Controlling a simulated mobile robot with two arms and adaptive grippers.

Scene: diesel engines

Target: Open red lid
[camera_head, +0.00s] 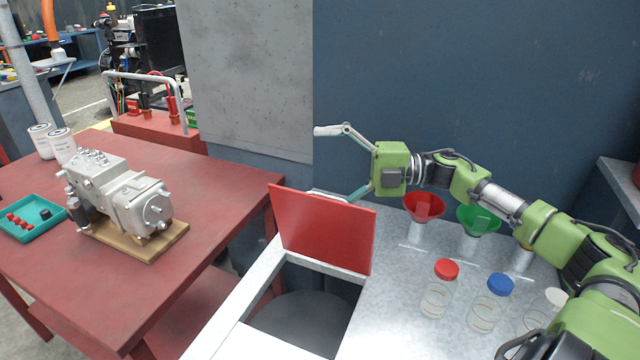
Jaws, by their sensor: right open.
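The red lid (322,230) stands raised, nearly upright, in the middle of the head view. Below it the opening in the metal-topped bench is uncovered, with a dark grey round bin (302,318) inside. My right gripper (332,163) is open and empty, with its fingers spread toward the left. Its upper finger is above the lid. Its lower finger is close to the lid's top edge and partly hidden behind it; I cannot tell whether they touch. My left gripper is not in view.
On the bench stand a red funnel (424,207), a green funnel (479,219), a red-capped jar (437,290) and a blue-capped jar (489,305). At left, a red table (217,192) holds a metal pump (118,190) and a teal tray (48,230). A blue wall rises behind.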

